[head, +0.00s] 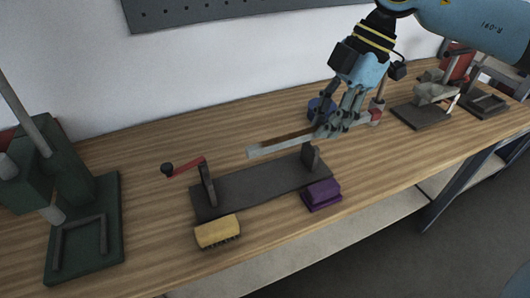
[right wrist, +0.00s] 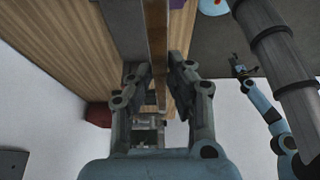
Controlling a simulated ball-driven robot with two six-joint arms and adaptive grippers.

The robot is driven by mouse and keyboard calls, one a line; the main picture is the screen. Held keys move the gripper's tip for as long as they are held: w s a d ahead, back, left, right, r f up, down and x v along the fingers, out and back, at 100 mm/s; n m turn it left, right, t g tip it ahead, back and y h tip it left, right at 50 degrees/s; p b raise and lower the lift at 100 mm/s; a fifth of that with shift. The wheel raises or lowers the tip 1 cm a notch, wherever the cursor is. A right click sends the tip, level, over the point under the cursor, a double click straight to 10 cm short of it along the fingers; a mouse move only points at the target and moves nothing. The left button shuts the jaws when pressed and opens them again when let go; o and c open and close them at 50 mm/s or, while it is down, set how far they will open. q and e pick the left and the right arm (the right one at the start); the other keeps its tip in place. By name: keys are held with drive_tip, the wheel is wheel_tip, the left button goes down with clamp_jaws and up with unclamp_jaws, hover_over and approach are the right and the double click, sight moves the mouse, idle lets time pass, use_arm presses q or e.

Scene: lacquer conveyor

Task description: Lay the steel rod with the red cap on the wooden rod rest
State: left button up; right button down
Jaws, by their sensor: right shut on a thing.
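My right gripper (head: 328,128) is shut around the middle of a long straight bar with grey and brown faces, which I take for the steel rod (head: 280,146). In the right wrist view the rod (right wrist: 157,45) runs between the fingers (right wrist: 160,82). It is held above the dark fixture, nearly level. A red patch (head: 376,115) shows by its right end; I cannot tell whether this is the red cap. I cannot make out a wooden rod rest. My left gripper (right wrist: 241,68) is small in the right wrist view and outside the head view.
A yellow brush (head: 217,232) and purple block (head: 321,194) lie in front. A green press (head: 85,210) stands left, a grey device (head: 430,105) right. Bare wood lies behind the base.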

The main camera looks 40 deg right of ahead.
drive_tip(key=w+a+f, duration=0.2)
drive_tip(key=f, duration=0.1)
drive_tip(key=w+a+f+p, duration=0.1)
drive_tip(key=w+a+f, duration=0.1)
drive_tip(key=w+f, duration=0.1)
drive_tip(key=w+a+f+p, duration=0.1)
drive_tip(key=w+a+f, duration=0.1)
drive_tip(key=w+f, duration=0.1)
drive_tip(key=shift+w+a+f, duration=0.1)
drive_tip(key=shift+a, duration=0.1)
drive_tip(key=shift+f, duration=0.25)
drive_tip(key=shift+f, duration=0.1)
drive_tip(key=shift+f, duration=0.1)
drive_tip(key=c, duration=1.3)
unclamp_jaws()
drive_tip(key=shift+o, duration=0.2)
